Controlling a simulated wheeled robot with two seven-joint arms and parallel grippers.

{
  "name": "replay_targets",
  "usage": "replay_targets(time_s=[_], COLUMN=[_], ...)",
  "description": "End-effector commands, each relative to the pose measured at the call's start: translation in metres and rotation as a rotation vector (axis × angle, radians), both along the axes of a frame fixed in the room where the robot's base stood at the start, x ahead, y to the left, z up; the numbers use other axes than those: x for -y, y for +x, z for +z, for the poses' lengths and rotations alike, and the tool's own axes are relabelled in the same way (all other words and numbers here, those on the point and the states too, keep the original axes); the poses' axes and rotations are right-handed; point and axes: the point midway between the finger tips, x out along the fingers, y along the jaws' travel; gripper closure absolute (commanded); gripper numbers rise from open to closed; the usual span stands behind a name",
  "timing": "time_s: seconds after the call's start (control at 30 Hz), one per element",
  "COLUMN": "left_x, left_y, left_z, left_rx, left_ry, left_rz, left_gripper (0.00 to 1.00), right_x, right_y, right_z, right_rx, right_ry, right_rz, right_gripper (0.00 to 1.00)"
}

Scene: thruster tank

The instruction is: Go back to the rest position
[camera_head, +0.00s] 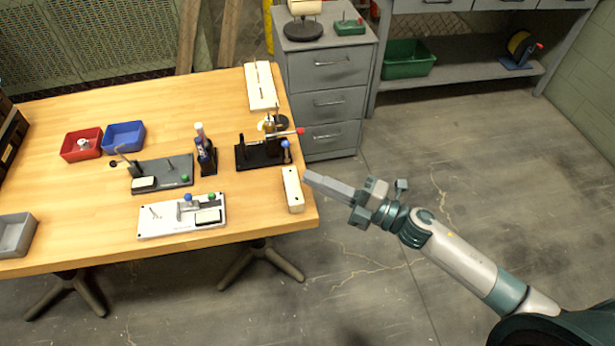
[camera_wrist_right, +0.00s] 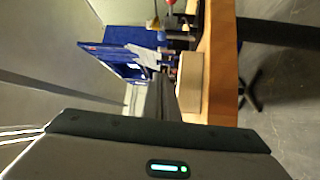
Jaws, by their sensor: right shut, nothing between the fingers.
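My right gripper (camera_head: 312,179) is at the right edge of the wooden table (camera_head: 105,208) in the head view, reaching in from the lower right. Its fingers are shut with nothing between them, and they point left toward a white block (camera_head: 292,190) at the table's edge. In the right wrist view the shut fingers (camera_wrist_right: 157,98) show in the middle, and the pale block (camera_wrist_right: 190,86) shows just right of them. I cannot tell whether the fingers touch the block. My left gripper is not in view.
On the table are a black fixture (camera_head: 259,156), a white plate fixture (camera_head: 170,226), a dark plate fixture (camera_head: 172,176), a red bin (camera_head: 70,153), a blue bin (camera_head: 124,136) and a grey bin (camera_head: 14,240). A grey cabinet (camera_head: 326,75) stands behind. The floor at right is clear.

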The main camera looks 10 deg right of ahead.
Motion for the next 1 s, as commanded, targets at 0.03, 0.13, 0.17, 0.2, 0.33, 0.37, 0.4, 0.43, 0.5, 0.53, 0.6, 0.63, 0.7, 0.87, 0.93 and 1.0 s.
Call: replay_targets(time_s=[0.03,0.13,0.17,0.2,0.33,0.37,0.4,0.43,0.5,0.53,0.6,0.63,0.7,0.87,0.93,1.0], left_x=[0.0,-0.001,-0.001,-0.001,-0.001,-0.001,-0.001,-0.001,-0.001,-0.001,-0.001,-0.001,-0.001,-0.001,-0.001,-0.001], left_y=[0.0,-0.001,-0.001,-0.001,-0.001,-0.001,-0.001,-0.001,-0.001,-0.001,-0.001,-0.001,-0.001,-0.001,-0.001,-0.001], left_z=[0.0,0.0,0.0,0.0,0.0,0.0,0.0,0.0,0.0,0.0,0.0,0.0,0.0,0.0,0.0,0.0], left_rx=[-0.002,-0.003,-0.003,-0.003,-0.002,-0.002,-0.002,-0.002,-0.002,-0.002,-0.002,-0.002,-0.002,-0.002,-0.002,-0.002], left_ry=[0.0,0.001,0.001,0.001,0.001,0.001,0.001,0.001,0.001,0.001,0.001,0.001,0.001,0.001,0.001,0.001], left_rz=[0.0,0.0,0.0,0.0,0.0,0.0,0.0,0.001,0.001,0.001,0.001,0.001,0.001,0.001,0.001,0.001], left_gripper=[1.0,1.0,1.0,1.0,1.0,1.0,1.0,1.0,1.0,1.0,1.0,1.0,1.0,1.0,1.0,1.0], right_x=[0.0,0.001,0.001,0.0,0.0,0.0,0.0,0.0,0.0,0.0,0.001,0.001,0.002,0.013,0.023,0.035], right_y=[-0.001,0.0,0.0,0.0,0.0,0.0,0.0,0.0,0.0,0.0,0.0,0.001,0.003,0.012,0.016,0.019], right_z=[0.0,0.0,0.0,0.0,0.0,0.0,0.0,0.0,0.0,0.0,0.0,0.001,0.002,0.005,0.005,0.001], right_rx=[0.0,0.0,0.0,0.0,0.0,0.0,0.0,0.0,0.0,-0.001,-0.004,-0.008,-0.023,-0.101,-0.158,-0.232], right_ry=[0.0,0.0,0.0,0.0,0.0,0.0,0.0,0.0,0.0,0.001,0.006,0.011,0.029,0.117,0.173,0.236], right_rz=[0.0,0.0,0.0,0.0,0.0,0.0,0.0,0.0,0.0,-0.001,-0.008,-0.014,-0.041,-0.167,-0.252,-0.35], right_gripper=[1.0,1.0,1.0,1.0,1.0,1.0,1.0,1.0,1.0,1.0,1.0,1.0,1.0,1.0,1.0,1.0])
